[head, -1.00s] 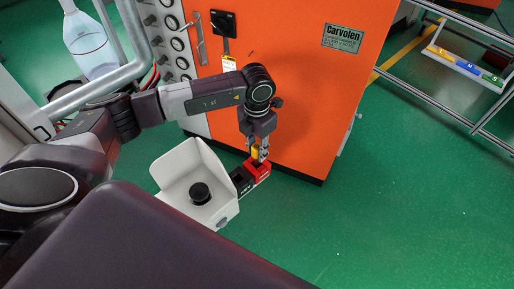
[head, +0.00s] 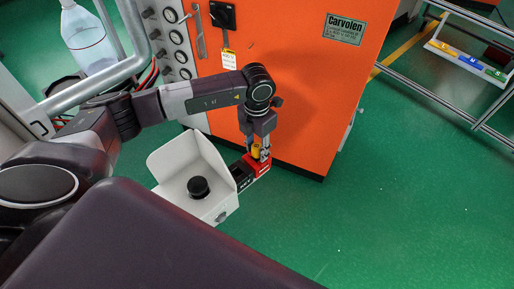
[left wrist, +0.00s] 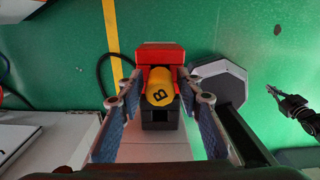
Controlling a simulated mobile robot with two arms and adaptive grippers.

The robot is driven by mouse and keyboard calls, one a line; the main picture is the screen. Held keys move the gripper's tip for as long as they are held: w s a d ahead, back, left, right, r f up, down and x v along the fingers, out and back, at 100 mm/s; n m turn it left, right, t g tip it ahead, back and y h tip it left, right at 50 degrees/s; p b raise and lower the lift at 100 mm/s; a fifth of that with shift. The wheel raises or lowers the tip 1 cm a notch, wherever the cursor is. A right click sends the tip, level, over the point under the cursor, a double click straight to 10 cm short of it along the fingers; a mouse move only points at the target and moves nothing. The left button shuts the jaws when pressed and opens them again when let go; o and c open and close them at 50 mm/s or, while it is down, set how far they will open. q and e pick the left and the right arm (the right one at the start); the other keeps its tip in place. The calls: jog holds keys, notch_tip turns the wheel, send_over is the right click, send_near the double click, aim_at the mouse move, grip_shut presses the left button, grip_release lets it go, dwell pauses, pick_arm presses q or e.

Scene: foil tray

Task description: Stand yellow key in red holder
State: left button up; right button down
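The yellow key (head: 255,151), marked B on its top in the left wrist view (left wrist: 160,92), stands in the red holder (head: 262,168). The red holder also shows in the left wrist view (left wrist: 160,54). The key's lower end is hidden inside it. My left gripper (head: 260,153) is open around the key; in the left wrist view (left wrist: 160,90) a gap shows between each finger and the key. What looks like my right gripper (left wrist: 280,98) is small at the right of that view, and its opening is unclear.
A black holder (head: 242,173) adjoins the red one. The orange cabinet (head: 300,90) rises close behind. Green floor is clear to the right.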

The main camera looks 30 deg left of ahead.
pick_arm(q)
jog(key=shift+o, duration=1)
notch_tip(320, 180, up, 12)
